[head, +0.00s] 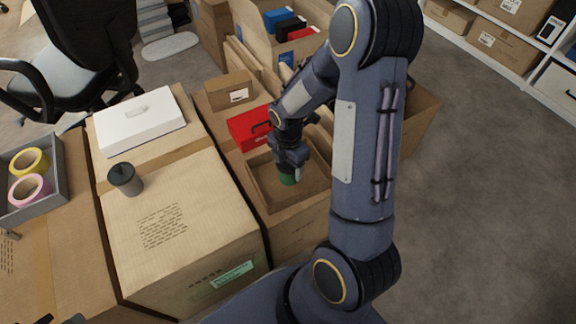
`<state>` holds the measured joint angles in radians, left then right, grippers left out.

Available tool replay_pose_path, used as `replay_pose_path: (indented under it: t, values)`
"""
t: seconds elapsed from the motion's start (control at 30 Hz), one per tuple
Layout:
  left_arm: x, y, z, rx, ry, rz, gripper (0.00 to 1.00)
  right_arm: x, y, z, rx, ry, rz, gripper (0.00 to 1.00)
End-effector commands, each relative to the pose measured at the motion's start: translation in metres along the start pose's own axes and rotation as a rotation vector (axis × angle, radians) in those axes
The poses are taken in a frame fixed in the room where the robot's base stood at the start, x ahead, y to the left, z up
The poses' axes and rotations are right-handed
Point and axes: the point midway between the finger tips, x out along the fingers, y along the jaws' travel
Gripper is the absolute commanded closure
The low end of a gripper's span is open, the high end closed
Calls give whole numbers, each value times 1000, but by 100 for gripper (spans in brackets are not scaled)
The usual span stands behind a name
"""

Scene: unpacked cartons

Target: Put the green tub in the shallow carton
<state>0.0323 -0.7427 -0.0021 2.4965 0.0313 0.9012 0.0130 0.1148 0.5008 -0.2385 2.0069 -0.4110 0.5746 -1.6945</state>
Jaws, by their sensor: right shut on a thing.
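The green tub (288,179) is in the jaws of my right gripper (291,168), which is shut on it. The tub is over or inside the shallow carton (262,199), toward its right side. I cannot tell whether the tub touches the carton's floor. The shallow carton is open and sits on a larger carton. My right arm hides part of the carton's right side. My left gripper cannot be made out.
A red box (249,128) stands just behind the shallow carton, and a small brown carton (231,91) is farther back. A dark cup (124,179) and a white box (139,121) stand on the big carton to the left. A grey bin (62,170) holds tape rolls.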

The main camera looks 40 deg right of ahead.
Motion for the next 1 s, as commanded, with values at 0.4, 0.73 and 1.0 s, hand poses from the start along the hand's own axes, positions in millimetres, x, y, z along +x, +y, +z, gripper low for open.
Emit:
replay_pose_path:
  t: [0.4,0.73,1.0]
  values:
    - [1,0,0,0,0,0,100,2,0,0,1,0,2,27]
    - [1,0,0,0,0,0,100,2,0,0,1,0,1,13]
    - [-10,5,-5,0,0,0,100,-25,1,0,1,0,5,13]
